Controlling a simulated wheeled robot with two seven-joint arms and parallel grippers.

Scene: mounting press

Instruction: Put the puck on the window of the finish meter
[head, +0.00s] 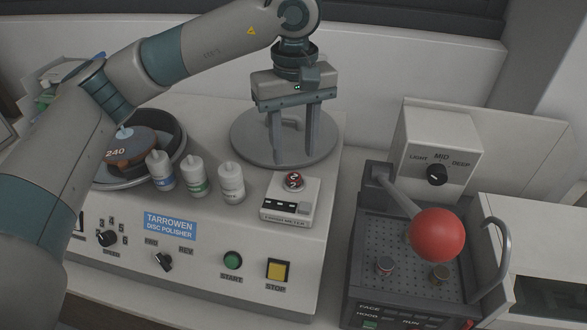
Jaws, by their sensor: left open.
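The finish meter (286,214) is a small white box with a dark display, on the front right of the disc polisher's top. A small red puck (293,181) with pale markings on its face sits on the rear part of the meter; it covers that spot, so I cannot see the window under it. My left gripper (295,158) points down with its two fingers apart, just behind and above the puck. It is empty and appears clear of the puck. My right gripper is not in view.
A grey round lid (246,142) with a handle lies behind the meter. Several white bottles (231,183) stand left of it, beside the polishing bowl (172,128). Right is a press with a red ball lever (437,236) and two small round pieces (385,265) on its perforated deck.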

